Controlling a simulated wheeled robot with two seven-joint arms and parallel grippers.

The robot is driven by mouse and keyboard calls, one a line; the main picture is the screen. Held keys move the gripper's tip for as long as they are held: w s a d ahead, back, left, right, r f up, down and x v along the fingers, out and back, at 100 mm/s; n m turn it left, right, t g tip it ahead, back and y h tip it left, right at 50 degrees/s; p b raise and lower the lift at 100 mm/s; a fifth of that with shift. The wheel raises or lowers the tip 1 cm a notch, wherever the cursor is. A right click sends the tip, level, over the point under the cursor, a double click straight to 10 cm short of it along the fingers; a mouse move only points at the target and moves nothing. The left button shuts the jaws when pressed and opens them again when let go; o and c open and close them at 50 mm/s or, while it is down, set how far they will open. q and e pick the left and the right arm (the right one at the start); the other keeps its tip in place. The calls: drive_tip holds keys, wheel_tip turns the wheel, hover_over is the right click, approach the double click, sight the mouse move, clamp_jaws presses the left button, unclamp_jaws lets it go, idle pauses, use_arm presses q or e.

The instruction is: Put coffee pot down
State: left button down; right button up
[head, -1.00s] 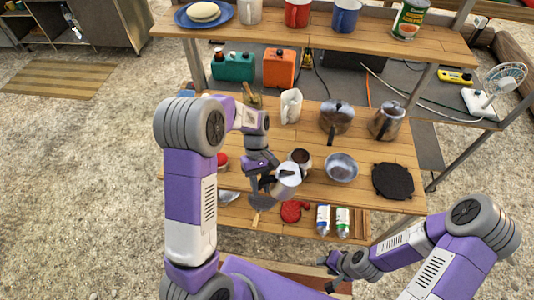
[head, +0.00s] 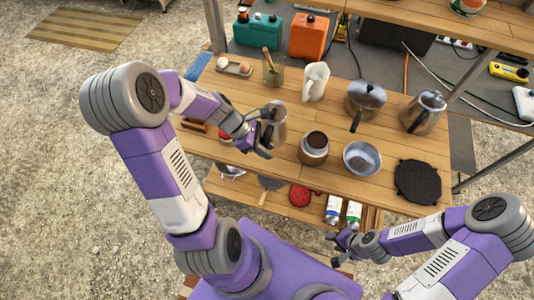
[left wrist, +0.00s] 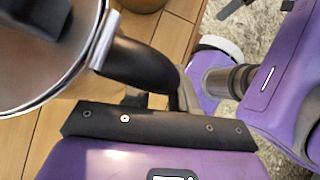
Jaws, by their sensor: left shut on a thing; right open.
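The metal coffee pot (head: 277,120) is at the left part of the wooden table, left of an open tin with dark contents. My left gripper (head: 262,128) is shut on its black handle; the handle (left wrist: 140,65) and the pot's round metal-rimmed top (left wrist: 45,75) show in the left wrist view. The pot looks about upright. Its base is partly hidden by my gripper, and I cannot tell whether it touches the table. My right gripper (head: 342,246) is open and empty, low in front of the table.
The tin (head: 314,150), a metal bowl (head: 362,158), a black trivet (head: 418,182), a lidded pan (head: 365,101), a kettle (head: 423,113), a white pitcher (head: 315,82) and a utensil jar (head: 273,70) stand on the table (head: 335,125). An egg tray (head: 234,67) is at the back left.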

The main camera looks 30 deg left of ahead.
use_arm(q)
wheel_tip(320, 180, down, 4)
drive_tip(key=shift+f+b, duration=0.2)
drive_tip(key=shift+b, duration=0.65)
drive_tip(key=shift+r, duration=0.1)
drive_tip(key=c, duration=1.4)
unclamp_jaws()
drive_tip(key=shift+f, duration=0.2)
drive_tip(key=o, duration=0.5)
drive_tip(key=shift+r, duration=0.1)
